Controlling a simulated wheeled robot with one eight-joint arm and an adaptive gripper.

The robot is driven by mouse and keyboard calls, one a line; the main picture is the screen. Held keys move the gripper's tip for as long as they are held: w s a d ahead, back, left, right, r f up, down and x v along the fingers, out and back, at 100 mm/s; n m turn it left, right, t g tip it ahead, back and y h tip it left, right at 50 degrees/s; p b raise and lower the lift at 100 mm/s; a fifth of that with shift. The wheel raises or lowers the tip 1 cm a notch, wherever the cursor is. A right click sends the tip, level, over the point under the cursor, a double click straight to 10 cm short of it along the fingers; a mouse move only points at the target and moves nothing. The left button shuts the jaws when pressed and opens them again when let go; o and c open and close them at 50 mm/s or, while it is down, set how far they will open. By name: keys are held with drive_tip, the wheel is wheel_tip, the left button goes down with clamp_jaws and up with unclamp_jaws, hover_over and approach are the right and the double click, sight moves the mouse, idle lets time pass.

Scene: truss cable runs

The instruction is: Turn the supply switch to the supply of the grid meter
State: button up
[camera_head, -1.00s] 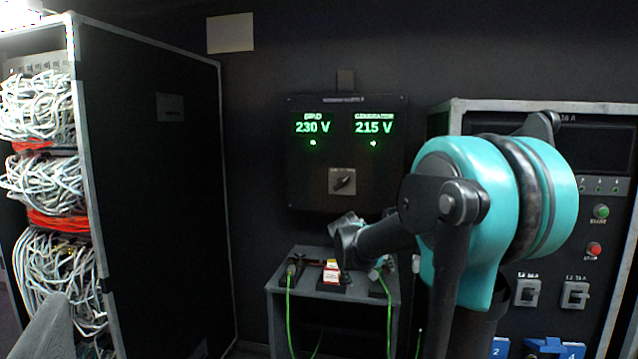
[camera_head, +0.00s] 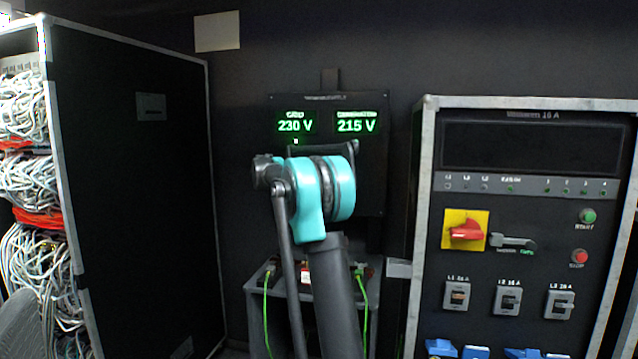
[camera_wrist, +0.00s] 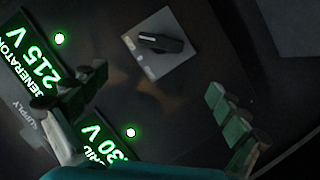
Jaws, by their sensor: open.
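The dark supply panel (camera_head: 375,185) hangs on the back wall. Its grid meter (camera_head: 295,125) on the left reads 230 V and its generator meter (camera_head: 357,125) on the right reads 215 V. In the wrist view, the supply switch (camera_wrist: 160,42) is a black knob on a light square plate, with both meters to its left and below. Two green lamps glow by the meters. My gripper (camera_wrist: 155,88) is open, its fingers apart and empty, with the switch beyond and above the gap between them. My arm hides the switch in the head view.
A rack (camera_head: 540,230) with a red knob on a yellow plate, buttons and breakers stands to the right. A small grey stand (camera_head: 257,290) with green cables is below the panel. A tall cabinet (camera_head: 140,200) with bundled cables stands left.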

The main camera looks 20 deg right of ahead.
drive_tip(key=x, duration=1.4)
drive_tip(key=shift+d+f, duration=0.15)
drive_tip(key=shift+d, duration=0.15)
drive_tip(key=c, duration=1.2)
